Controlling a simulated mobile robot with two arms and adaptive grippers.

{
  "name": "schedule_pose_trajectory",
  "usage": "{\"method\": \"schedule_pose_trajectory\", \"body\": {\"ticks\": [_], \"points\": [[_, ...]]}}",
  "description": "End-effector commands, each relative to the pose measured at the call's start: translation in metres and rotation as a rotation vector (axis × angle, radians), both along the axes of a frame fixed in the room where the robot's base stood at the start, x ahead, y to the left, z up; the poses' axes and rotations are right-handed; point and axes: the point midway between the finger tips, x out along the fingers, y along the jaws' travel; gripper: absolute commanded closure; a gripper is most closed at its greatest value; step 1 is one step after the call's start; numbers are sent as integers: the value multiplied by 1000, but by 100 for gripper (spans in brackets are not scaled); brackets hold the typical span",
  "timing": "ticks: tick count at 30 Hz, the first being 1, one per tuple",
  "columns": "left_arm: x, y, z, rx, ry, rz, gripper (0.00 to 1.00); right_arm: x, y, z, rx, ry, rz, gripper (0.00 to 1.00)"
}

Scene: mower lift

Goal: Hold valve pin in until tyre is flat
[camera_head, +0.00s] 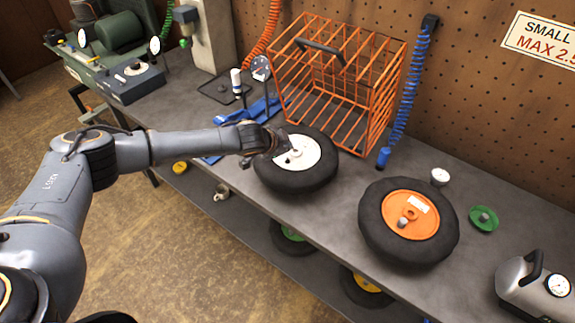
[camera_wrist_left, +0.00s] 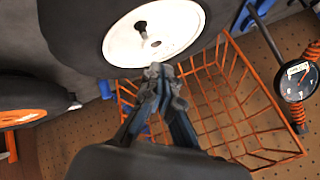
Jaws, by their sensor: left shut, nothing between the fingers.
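A black tyre with a white hub (camera_head: 306,156) lies flat on the grey bench. It also shows at the top of the left wrist view (camera_wrist_left: 178,28). A short stem with a dark tip (camera_wrist_left: 141,28) stands up from the hub; I cannot make out a valve pin on it. My left gripper (camera_head: 284,148) reaches in from the left over the near-left part of the hub. Its fingers (camera_wrist_left: 158,72) are shut and empty, at the hub's edge in the wrist view. I cannot tell whether the tips touch the hub. My right gripper is out of view.
A second tyre with an orange hub (camera_head: 423,208) lies to the right. An orange wire cage (camera_head: 378,85) stands behind the white-hubbed tyre. A blue coiled hose (camera_head: 408,92), a gauge (camera_head: 261,68) and a grey compressor (camera_head: 522,285) are nearby. Several wheels lie on the lower shelf.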

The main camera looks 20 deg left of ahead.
Motion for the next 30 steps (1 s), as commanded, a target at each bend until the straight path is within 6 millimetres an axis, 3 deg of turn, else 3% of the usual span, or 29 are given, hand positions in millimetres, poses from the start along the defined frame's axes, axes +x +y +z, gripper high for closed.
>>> {"method": "schedule_pose_trajectory", "body": {"ticks": [1, 6, 30], "points": [[-1, -1, -10, -1, 2, 0, 100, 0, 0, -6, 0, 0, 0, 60], [0, 0, -19, 0, 2, 1, 100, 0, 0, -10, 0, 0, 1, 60], [0, 0, -19, 0, 1, 0, 100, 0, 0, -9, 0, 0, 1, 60]]}}
